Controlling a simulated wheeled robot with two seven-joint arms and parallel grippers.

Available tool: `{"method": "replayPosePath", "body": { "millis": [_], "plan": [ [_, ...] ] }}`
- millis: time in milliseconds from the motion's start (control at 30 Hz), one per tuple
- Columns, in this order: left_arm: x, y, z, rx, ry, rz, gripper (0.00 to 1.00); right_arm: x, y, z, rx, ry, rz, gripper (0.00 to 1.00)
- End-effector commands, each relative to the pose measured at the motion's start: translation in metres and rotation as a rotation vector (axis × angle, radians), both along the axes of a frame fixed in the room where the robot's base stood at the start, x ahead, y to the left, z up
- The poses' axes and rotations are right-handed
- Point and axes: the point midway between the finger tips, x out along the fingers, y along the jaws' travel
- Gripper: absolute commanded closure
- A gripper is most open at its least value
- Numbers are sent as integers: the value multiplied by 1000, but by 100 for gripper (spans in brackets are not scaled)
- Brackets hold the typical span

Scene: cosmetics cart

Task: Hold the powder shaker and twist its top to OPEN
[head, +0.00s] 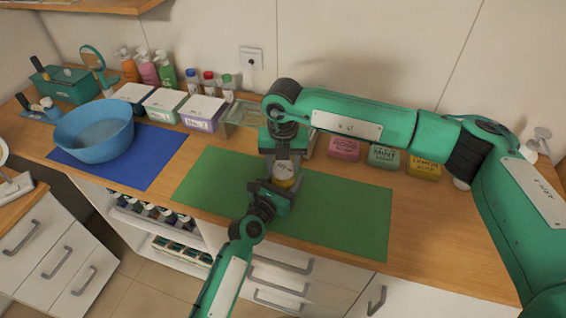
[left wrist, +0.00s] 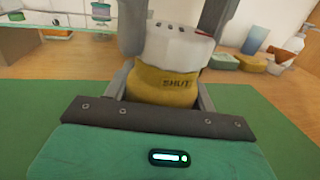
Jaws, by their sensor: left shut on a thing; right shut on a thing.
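The powder shaker (head: 284,182) stands upright over the green mat (head: 345,215). It has a yellow body and a pale top. In the left wrist view the shaker (left wrist: 163,85) shows the word "SHUT" on its yellow body, below the pale top with dark marks. My left gripper (head: 277,189) comes in from the front and is shut on the yellow body. My right gripper (head: 285,155) comes down from above and is shut on the pale top. Its two fingers flank the top in the left wrist view (left wrist: 177,22). The upper face of the top is mostly hidden.
A blue bowl (head: 97,128) sits on a blue mat (head: 155,155) at the left. Lidded boxes (head: 203,113) and bottles (head: 166,72) line the back. Pink, green and yellow soap blocks (head: 384,157) lie right of my grippers. The green mat is otherwise clear.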

Motion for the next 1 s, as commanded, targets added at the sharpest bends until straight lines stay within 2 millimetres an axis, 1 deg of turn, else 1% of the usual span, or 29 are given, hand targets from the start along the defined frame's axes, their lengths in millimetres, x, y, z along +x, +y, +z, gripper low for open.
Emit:
{"method": "replayPosePath", "body": {
  "millis": [100,233,367,633,667,700,733,767,1000],
  "plan": [
    [0,0,0,1,1,0,68,0,0,1,1,-1,106,74],
    [0,0,-1,1,1,0,68,0,0,1,1,-1,186,74],
    [0,0,-1,1,1,0,68,0,0,1,1,-1,217,74],
    [0,0,-1,1,2,0,68,0,0,1,1,-1,218,74],
    [0,0,-1,1,2,0,68,0,0,1,1,-1,218,45],
    [0,0,-1,1,2,0,68,0,0,1,1,-1,218,37],
    [0,0,-1,1,2,0,68,0,0,1,1,-1,218,31],
    [0,0,-1,1,2,0,68,0,0,1,1,-1,217,28],
    [0,0,-1,1,2,0,68,0,0,0,1,-1,217,28]
  ]
}}
